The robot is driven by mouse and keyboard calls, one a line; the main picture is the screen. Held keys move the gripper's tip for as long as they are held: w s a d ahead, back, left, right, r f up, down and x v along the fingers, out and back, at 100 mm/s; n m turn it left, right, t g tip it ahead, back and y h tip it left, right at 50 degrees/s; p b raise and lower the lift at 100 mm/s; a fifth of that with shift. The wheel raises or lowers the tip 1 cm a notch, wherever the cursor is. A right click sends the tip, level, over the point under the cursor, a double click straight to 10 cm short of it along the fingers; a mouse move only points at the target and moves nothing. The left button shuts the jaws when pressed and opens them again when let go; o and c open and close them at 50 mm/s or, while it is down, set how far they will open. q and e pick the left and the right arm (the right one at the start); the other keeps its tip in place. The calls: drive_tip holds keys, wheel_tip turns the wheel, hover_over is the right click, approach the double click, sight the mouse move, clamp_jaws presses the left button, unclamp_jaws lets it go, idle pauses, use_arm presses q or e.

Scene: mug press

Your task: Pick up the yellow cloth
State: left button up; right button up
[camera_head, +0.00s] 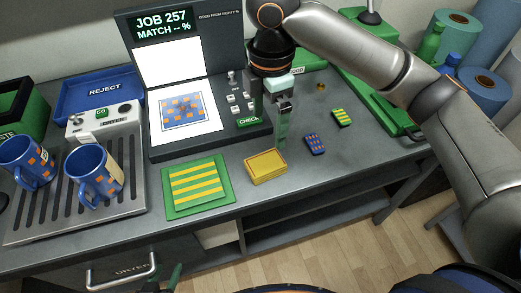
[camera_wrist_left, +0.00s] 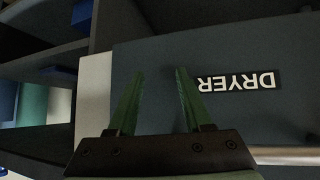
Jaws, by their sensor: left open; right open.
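The yellow cloth (camera_head: 266,167) lies folded in a flat block on the grey table, near its front edge. My right gripper (camera_head: 269,130) points down with its green fingers apart, appearing just behind the cloth. Nothing shows between its fingers; its exact height is hard to tell. My left gripper (camera_head: 172,279) is low in front of the table, only its green fingertips showing at the head view's bottom edge. In the left wrist view its fingers (camera_wrist_left: 158,100) are apart and empty, facing the dark drawer front marked DRYER (camera_wrist_left: 237,81).
A green board with a yellow-striped piece (camera_head: 198,185) lies left of the cloth. Two small patterned pads, one blue (camera_head: 314,144) and one green-yellow (camera_head: 341,117), lie to the right. Blue mugs (camera_head: 95,176) stand on the slotted dryer at left. A screen unit (camera_head: 226,60) stands behind.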

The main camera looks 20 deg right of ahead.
hover_over(268, 162)
wheel_tip(268, 162, down, 6)
drive_tip(key=shift+r+b, duration=0.1)
drive_tip(key=shift+b, duration=0.25)
drive_tip(key=shift+w+f, duration=0.1)
drive_tip(key=shift+f, duration=0.55)
wheel_tip(268, 162, down, 4)
drive_tip(key=shift+f+b, duration=0.2)
drive_tip(key=shift+b, duration=0.15)
drive_tip(key=shift+f, duration=0.3)
use_arm(q)
drive_tip(key=shift+s+d+f, duration=0.45)
drive_tip(key=shift+d+f, duration=0.05)
drive_tip(key=shift+f, duration=0.2)
use_arm(e)
drive_tip(key=shift+c, duration=0.2)
drive_tip(key=c, duration=0.6)
use_arm(q)
drive_tip(key=shift+a+f+g, duration=0.15)
drive_tip(key=shift+a+g, duration=0.05)
drive_tip(key=shift+g, duration=0.1)
use_arm(e)
drive_tip(key=c, duration=0.6)
drive_tip(key=shift+r, duration=0.2)
drive_tip(key=shift+c, duration=0.2)
